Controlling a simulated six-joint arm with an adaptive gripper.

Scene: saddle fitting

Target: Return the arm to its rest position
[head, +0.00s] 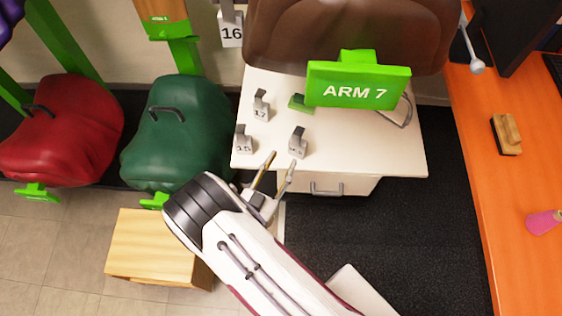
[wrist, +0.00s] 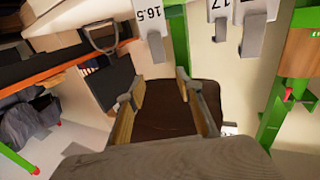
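My arm reaches from the bottom of the head view up to the left. My gripper (head: 279,162) is at its end, just in front of the white cabinet (head: 395,155). Its two fingers are spread apart with nothing between them. In the wrist view the gripper (wrist: 160,84) is also open and empty. A dark brown surface (wrist: 165,110), seemingly a saddle, lies behind the fingers there.
Several small numbered gauges, one marked 17 (head: 261,105), stand on the cabinet top near the gripper. A green ARM 7 sign (head: 358,85) and brown saddle (head: 345,35) are behind. Left are a green saddle (head: 180,130) and wooden box (head: 150,245). Dark floor mat (head: 420,230) is clear.

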